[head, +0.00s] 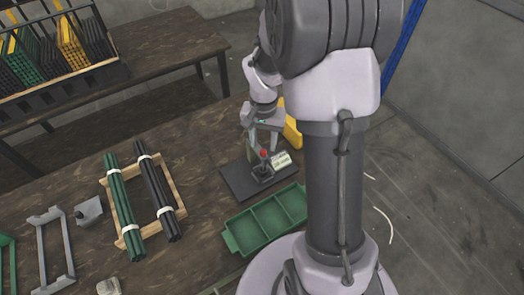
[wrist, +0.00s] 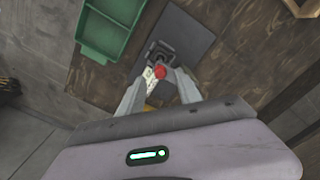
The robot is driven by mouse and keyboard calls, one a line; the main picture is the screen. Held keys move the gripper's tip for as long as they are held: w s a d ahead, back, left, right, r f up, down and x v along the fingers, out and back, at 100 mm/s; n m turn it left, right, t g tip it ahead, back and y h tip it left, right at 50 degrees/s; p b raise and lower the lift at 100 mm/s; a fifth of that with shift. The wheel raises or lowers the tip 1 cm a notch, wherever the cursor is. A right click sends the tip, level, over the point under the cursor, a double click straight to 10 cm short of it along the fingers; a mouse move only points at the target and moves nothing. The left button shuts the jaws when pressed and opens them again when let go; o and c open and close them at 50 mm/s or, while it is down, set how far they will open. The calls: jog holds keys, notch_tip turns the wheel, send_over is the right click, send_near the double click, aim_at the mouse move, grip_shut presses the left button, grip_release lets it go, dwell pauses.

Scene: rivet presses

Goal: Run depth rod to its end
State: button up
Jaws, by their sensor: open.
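A small dark press (head: 262,172) stands on a flat dark plate (head: 240,184) on the bench. A red knob (head: 264,154) tops it, and a pale label sits at its right. In the wrist view the red knob (wrist: 159,72) lies between the fingertips of my gripper (wrist: 157,80). My gripper (head: 265,147) is open, pointing down over the press, with one finger on each side of the knob. I cannot tell whether either finger touches it. No part can be surely made out as the depth rod; the fingers hide some of the press.
A green compartment tray (head: 266,220) lies just in front of the plate. A yellow object (head: 291,130) stands behind the press. Green and black rod bundles (head: 122,205) rest on a wooden frame at left. A rack of rods (head: 60,62) stands on the back bench.

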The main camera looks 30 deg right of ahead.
aim_at(263, 151)
notch_tip(263, 151, down, 3)
jog(key=shift+f+b, duration=0.15)
jog(key=shift+b, duration=0.2)
jog(key=shift+c, duration=0.2)
grip_shut()
dwell(1.0)
